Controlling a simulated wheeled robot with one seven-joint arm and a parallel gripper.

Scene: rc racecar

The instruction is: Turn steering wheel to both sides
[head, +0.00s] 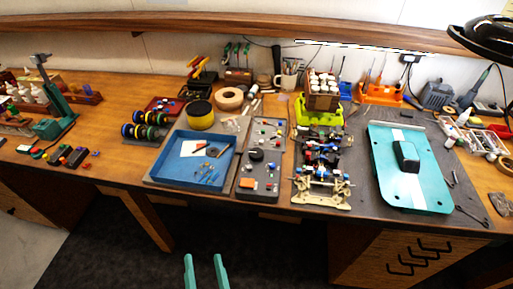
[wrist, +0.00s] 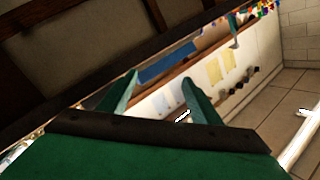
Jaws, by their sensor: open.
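My gripper (head: 203,259) shows as two teal fingers at the bottom of the head view. They are apart with nothing between them, in front of the table and clear of it. The wrist view also shows the open, empty gripper (wrist: 160,80). The partly built racecar chassis (head: 321,170) lies right of centre on the workbench, with a tan plate at its front end. A long grey tray (head: 262,175) beside it holds a dark rounded part (head: 256,155) and small coloured parts. I cannot tell for certain which part is the steering wheel.
A blue tray (head: 180,168) lies left of the grey tray. A teal car body shell (head: 435,182) lies to the right. Wheels (head: 146,126), a yellow roll (head: 200,115) and a green stand (head: 320,110) stand farther back. The floor before the bench is clear.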

